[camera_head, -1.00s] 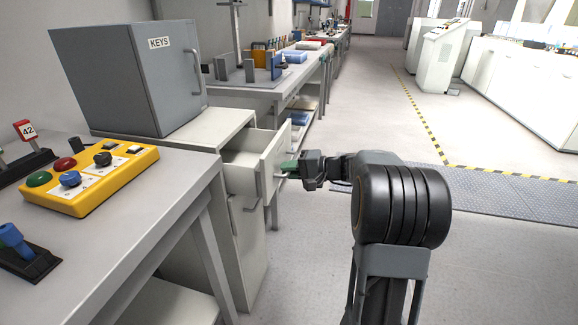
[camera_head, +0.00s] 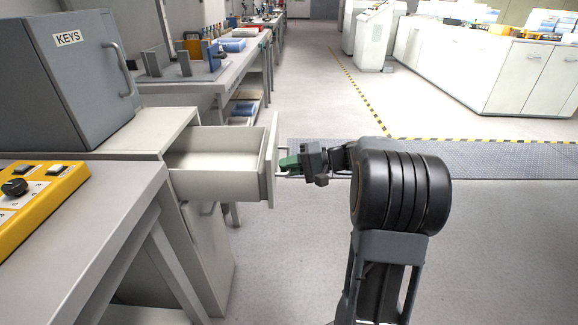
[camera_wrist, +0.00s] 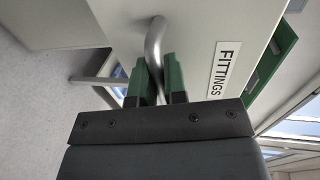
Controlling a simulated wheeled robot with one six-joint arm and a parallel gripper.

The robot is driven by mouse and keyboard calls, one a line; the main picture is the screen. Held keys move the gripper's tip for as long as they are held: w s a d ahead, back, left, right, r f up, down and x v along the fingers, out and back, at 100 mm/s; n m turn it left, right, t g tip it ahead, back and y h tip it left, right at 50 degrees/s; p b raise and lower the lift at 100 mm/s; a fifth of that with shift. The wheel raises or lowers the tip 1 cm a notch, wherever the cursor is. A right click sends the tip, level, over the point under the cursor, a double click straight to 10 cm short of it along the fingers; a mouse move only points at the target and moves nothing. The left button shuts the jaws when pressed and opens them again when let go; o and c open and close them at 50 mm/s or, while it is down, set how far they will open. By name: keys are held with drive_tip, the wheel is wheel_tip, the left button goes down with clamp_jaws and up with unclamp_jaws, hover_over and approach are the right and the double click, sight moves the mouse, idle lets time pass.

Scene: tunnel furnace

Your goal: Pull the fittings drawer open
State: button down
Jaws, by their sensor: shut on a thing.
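The fittings drawer (camera_head: 222,176) is a light grey box drawer that stands well out of its cabinet in the head view. Its inside looks empty. In the wrist view, its front (camera_wrist: 190,40) bears a white label (camera_wrist: 224,69) reading FITTINGS. A curved metal handle (camera_wrist: 154,42) stands out from that front. My gripper (camera_head: 289,164) is at the outer side of the drawer front. Its green fingers (camera_wrist: 159,82) are shut on the handle, one on each side of it. The handle is mostly hidden in the head view.
A grey KEYS cabinet (camera_head: 70,75) stands on top of the drawer unit (camera_head: 150,130). A table with a yellow button box (camera_head: 40,195) is at the near left. A workbench (camera_head: 190,85) stands behind. The floor (camera_head: 490,240) to the right is clear.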

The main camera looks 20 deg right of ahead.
drive_tip(key=c, duration=1.2)
unclamp_jaws()
drive_tip(key=shift+s, duration=0.1)
drive_tip(key=p+v, duration=0.4)
drive_tip(key=v, duration=0.9)
drive_tip(key=shift+d, duration=0.4)
drive_tip(key=shift+s+r, duration=0.1)
drive_tip(key=s+a+r+n+g+h+p, duration=0.1)
drive_tip(key=s+a+r+h+p, duration=0.3)
drive_tip(key=a+r+p, duration=0.2)
drive_tip(key=s+a+r+n+g+h+p, duration=0.1)
drive_tip(key=s+a+r+n+h+p, duration=0.1)
drive_tip(key=s+a+r+h+p, duration=0.2)
drive_tip(key=s+a+r+n+g+h+p, duration=0.1)
drive_tip(key=s+a+r+h+p, duration=0.3)
drive_tip(key=a+r+p, duration=0.5)
wheel_tip(320, 180, up, 5)
drive_tip(key=n+h+p, duration=0.1)
drive_tip(key=h+p, duration=0.1)
drive_tip(key=p, duration=0.9)
drive_tip(key=shift+s+a, duration=0.2)
drive_tip(key=shift+s, duration=0.2)
